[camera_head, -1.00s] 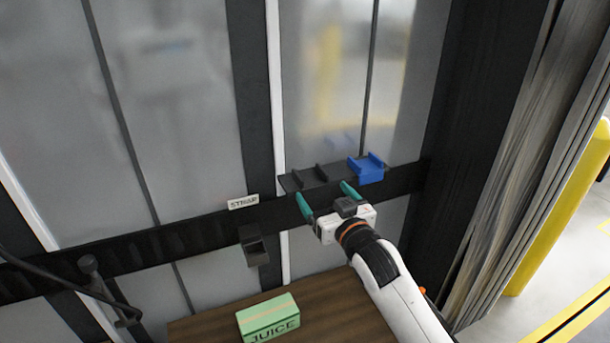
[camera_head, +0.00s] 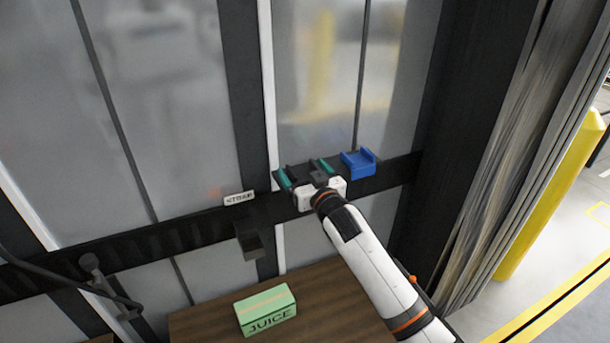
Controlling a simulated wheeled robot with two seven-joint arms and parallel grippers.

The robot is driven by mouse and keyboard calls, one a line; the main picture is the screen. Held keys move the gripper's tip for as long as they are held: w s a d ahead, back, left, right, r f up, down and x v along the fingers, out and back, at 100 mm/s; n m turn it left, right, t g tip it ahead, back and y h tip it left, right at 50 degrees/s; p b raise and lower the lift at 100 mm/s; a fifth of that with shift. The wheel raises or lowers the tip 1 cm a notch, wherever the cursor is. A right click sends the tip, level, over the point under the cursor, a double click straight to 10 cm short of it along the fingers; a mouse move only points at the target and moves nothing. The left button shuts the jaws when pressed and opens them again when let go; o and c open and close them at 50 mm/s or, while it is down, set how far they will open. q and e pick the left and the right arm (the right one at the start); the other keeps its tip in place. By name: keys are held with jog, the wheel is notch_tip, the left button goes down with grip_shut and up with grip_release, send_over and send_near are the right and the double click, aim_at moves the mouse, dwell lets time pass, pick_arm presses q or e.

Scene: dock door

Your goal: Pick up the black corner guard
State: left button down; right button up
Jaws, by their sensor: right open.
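The black corner guard (camera_head: 301,170) lies on a small dark ledge on the wall rail, left of a blue guard of similar shape (camera_head: 358,164). Its edges are hard to tell from the dark ledge. My right gripper (camera_head: 304,173) is open, with its two teal fingers reaching to either side of the black guard. The gripper's white body hides the guard's near part. I cannot tell whether the fingers touch it. My left gripper is not in view.
A black rail (camera_head: 190,234) runs along the ribbed door, with a small lettered label (camera_head: 239,198) and a dark bracket (camera_head: 252,241). A green juice box (camera_head: 265,309) stands on a wooden surface (camera_head: 325,300) below. A yellow post (camera_head: 550,200) is at right.

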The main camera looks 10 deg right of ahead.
jog(key=shift+c, duration=0.3)
jog(key=c, duration=1)
